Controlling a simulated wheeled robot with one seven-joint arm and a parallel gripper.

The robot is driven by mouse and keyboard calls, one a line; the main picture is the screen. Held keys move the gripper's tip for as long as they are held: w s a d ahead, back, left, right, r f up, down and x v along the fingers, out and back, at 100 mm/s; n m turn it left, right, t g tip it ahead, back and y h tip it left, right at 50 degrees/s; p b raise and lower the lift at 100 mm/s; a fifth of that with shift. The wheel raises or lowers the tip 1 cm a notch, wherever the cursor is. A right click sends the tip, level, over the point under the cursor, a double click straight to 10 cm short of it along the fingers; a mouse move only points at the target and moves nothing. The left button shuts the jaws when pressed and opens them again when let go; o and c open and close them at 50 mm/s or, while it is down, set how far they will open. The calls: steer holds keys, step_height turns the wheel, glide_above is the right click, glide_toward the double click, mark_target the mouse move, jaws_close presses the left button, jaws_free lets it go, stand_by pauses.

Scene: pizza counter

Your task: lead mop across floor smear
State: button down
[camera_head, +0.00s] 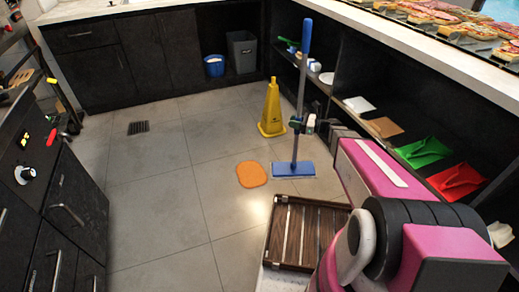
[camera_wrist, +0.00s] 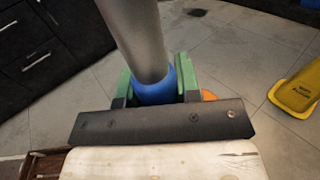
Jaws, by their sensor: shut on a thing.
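The mop has a blue flat head (camera_head: 294,170) on the floor and an upright grey pole with a blue top grip (camera_head: 306,40). My gripper (camera_head: 302,123) is shut on the mop's pole partway up. In the wrist view, the green fingers of my gripper (camera_wrist: 156,84) close around a blue section of the mop pole (camera_wrist: 140,45). The orange smear (camera_head: 252,174) lies on the tiles just left of the mop head, with a small gap between them. Only a sliver of the smear (camera_wrist: 208,96) shows in the wrist view, behind the gripper.
A yellow wet-floor sign (camera_head: 272,110) stands behind the mop, left of its pole. A slatted brown wooden rack (camera_head: 277,232) is in front. Shelving with red (camera_head: 457,181) and green dustpans (camera_head: 423,152) lines the right. Floor left of the smear is clear up to the drawers.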

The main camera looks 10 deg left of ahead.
steer(key=s+a+f+n+g, duration=0.2)
steer(key=a+f+g, duration=0.1)
steer(key=a+f, duration=0.4)
steer(key=s+a+f+n+g, duration=0.2)
steer(key=a+f+g, duration=0.1)
steer(key=a+f, duration=0.5)
steer(key=shift+a+f, duration=0.2)
steer(key=shift+f, duration=0.05)
steer(key=shift+f, duration=0.1)
step_height(320, 180, down, 9)
stand_by(0.4)
steer(key=shift+f, duration=0.35)
stand_by(0.7)
